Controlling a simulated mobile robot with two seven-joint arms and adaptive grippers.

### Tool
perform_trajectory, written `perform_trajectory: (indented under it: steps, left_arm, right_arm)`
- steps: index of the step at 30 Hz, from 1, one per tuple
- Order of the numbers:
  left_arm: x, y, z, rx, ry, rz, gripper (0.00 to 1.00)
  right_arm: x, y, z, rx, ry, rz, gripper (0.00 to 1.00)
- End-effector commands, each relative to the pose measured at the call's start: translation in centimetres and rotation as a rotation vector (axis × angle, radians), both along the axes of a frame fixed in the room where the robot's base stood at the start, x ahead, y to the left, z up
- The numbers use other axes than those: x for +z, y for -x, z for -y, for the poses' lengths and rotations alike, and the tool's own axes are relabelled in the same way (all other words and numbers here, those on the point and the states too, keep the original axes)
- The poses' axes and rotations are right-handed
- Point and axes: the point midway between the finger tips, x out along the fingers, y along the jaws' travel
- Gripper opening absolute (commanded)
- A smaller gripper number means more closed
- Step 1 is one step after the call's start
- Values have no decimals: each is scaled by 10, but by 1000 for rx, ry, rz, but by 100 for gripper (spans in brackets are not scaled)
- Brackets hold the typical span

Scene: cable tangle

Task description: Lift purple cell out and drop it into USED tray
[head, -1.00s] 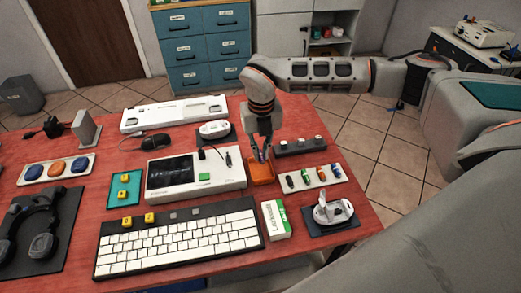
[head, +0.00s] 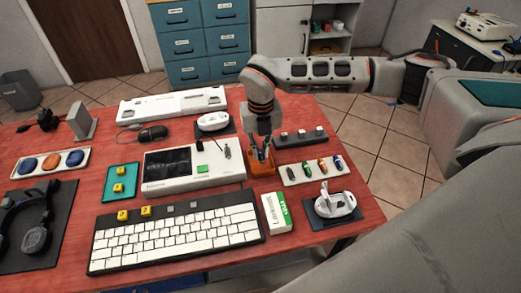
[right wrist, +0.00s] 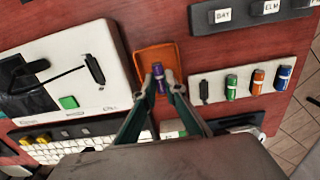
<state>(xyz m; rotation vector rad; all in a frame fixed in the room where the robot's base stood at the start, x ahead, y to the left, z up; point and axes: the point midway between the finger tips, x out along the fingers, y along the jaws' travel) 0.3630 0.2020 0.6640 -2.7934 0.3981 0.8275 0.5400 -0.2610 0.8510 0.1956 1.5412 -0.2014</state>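The purple cell (right wrist: 158,77) lies in the orange tray (right wrist: 143,56), seen in the right wrist view between my right fingertips. The tray also shows in the head view (head: 262,171), below my right gripper; no label on it is readable. My right gripper (head: 262,155) points down into the tray. In the right wrist view its fingers (right wrist: 158,82) stand apart, with a narrow gap on each side of the cell. My left gripper is not in view.
A pale holder (head: 315,170) with a dark slot and green, orange and blue cells sits right of the tray. A white device (head: 193,170) is left of it. A white-green box (head: 277,214) and an open white case (head: 335,205) stand in front.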

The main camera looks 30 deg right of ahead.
Motion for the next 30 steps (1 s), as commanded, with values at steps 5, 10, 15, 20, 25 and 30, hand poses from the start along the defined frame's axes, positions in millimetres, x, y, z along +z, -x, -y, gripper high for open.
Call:
perform_trajectory:
  steps: [5,10,15,20,25,30]
  left_arm:
    - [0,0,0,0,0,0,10]
    - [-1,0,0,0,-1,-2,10]
    - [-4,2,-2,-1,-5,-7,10]
    - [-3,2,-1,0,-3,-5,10]
    - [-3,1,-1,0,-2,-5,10]
    - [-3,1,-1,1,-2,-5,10]
  right_arm:
    - [0,0,0,0,0,0,30]
    - [0,0,0,0,0,0,30]
    - [5,0,0,0,0,0,30]
    - [28,0,0,0,0,3,30]
    - [64,0,0,-1,0,4,30]
    - [95,1,-1,0,0,3,30]
